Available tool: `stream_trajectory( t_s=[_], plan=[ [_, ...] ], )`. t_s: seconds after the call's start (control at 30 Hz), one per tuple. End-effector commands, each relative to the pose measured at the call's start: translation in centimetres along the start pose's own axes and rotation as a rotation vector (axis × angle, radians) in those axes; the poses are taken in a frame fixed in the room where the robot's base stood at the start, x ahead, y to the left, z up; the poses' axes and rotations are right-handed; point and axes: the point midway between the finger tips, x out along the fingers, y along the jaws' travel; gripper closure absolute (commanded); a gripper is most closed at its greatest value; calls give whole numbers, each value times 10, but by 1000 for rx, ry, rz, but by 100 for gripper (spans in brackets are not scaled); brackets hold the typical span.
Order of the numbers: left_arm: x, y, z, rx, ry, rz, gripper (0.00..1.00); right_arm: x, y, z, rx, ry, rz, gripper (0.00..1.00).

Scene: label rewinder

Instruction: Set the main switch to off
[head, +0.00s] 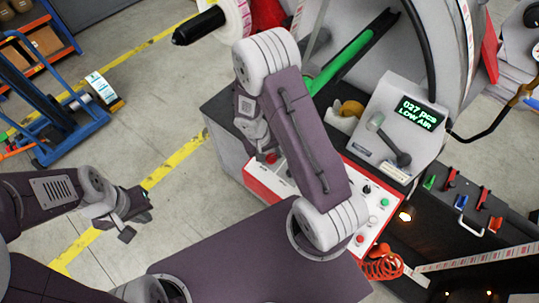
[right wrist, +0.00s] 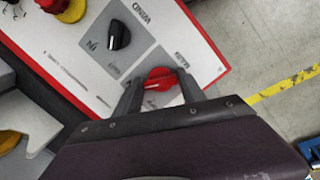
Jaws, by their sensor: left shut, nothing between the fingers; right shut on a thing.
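The red rotary main switch (right wrist: 160,75) sits on a grey field of the white control panel (right wrist: 85,75) in the right wrist view. A pale pointer mark on it points left in that view; the small lettering around it is too blurred to read. My right gripper (right wrist: 158,84) is shut on the switch, with one finger on each side. In the head view the right gripper (head: 265,155) is at the panel's far left end, mostly hidden by my arm. My left gripper (head: 130,218) is shut and empty, over the floor, away from the panel.
A black selector knob (right wrist: 118,35) and a red mushroom button on yellow (right wrist: 65,8) are near the switch. A display (head: 420,113) reads "027 pcs LOW AIR". A blue hand truck (head: 65,125) stands at the left. The floor around my left gripper is free.

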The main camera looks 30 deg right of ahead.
Motion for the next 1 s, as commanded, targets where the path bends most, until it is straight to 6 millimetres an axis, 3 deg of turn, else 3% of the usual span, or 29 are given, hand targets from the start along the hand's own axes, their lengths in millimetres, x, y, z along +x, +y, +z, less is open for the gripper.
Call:
stream_trajectory(
  t_s=[0.37, 1.0],
  plan=[
    [7, 0, 1, 0, 0, 0, 100, 1, -1, -1, -135, 2, 19, 93],
    [26, 0, 3, 0, 0, 0, 100, 1, 0, -1, -714, 3, 100, 93]
  ],
)
